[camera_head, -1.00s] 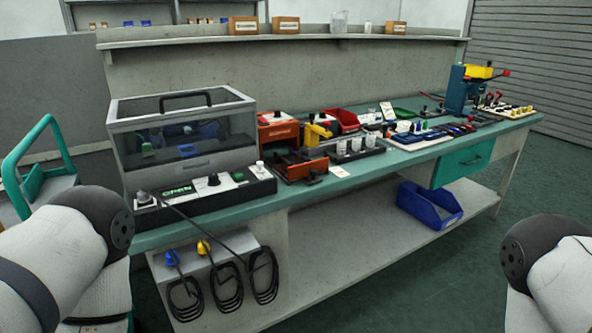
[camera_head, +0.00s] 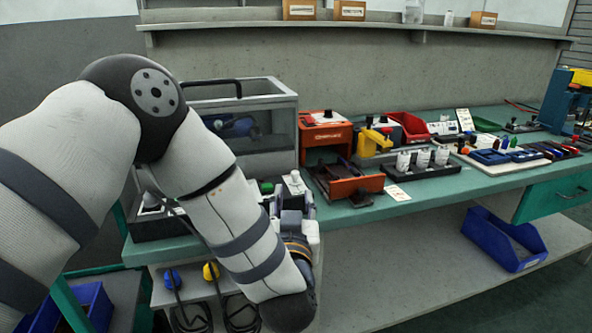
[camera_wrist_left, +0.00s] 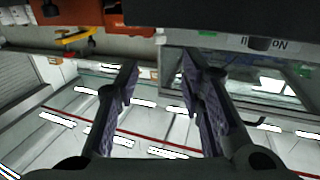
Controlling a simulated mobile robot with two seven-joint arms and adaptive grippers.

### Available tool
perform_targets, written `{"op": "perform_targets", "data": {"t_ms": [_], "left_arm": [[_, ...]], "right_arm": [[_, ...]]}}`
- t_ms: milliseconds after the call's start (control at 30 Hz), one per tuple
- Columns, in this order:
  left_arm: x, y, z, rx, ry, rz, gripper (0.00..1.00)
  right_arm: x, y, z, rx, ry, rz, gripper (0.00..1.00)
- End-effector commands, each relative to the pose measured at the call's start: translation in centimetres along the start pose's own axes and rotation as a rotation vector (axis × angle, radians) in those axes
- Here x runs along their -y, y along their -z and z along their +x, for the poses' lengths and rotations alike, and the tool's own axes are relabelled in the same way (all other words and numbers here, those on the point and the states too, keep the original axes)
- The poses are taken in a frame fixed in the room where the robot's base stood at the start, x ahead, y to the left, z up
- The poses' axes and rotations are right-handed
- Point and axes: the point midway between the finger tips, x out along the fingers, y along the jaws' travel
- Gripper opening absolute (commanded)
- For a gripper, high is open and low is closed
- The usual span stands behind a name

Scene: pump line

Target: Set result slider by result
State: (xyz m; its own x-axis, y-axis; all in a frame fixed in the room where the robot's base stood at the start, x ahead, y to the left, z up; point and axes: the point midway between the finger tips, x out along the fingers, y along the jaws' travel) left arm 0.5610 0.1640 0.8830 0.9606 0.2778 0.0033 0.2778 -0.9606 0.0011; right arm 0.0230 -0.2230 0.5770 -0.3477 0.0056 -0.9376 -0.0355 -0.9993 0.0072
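The clear-lidded test box (camera_head: 262,115) stands at the left of the bench. On its dark front panel, a white plate with a pale knob (camera_head: 295,182) shows beside a green button (camera_head: 267,187); I cannot tell the slider's setting. My left arm hides the display and most of the panel. My left gripper (camera_head: 292,203) is in front of the panel's right end. In the left wrist view my gripper (camera_wrist_left: 160,75) is open, with nothing between its fingers. Part of the panel with inverted lettering and a dark knob (camera_wrist_left: 258,43) shows there beyond the fingers. My right gripper is out of view.
An orange fixture (camera_head: 345,182) stands right of the panel, close to my left gripper. Beyond it are a rack of white cups (camera_head: 422,160) and a red bin (camera_head: 408,127). A blue bin (camera_head: 505,238) is on the lower shelf. Floor space in front is clear.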

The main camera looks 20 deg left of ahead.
Motion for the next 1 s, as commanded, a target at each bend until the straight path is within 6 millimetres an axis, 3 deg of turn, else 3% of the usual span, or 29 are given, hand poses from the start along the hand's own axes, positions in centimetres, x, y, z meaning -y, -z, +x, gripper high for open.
{"op": "perform_targets", "data": {"t_ms": [200, 400, 533, 767, 800, 933, 1000], "left_arm": [[0.2, -0.5, 5.6, 0.002, 0.004, 0.000, 0.36], [0.1, -0.5, 9.5, 0.004, 0.001, 0.000, 0.36], [0.1, -0.3, 10.6, 0.004, 0.000, 0.001, 0.36], [0.1, -0.2, 10.8, 0.003, -0.002, 0.001, 0.36], [0.1, -0.2, 10.8, 0.003, -0.002, 0.001, 0.34], [0.1, -0.2, 10.8, 0.003, -0.002, 0.001, 0.04], [0.1, -0.2, 10.8, 0.003, -0.002, 0.001, 0.00]], "right_arm": [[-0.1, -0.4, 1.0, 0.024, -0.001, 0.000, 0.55], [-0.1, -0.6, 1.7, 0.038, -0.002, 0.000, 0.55], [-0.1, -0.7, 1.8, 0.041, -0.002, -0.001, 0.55], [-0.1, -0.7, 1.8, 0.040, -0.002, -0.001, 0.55], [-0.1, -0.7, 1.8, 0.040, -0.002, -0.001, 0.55], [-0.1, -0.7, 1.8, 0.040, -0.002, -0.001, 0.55], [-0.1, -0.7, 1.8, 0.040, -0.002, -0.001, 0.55]]}}
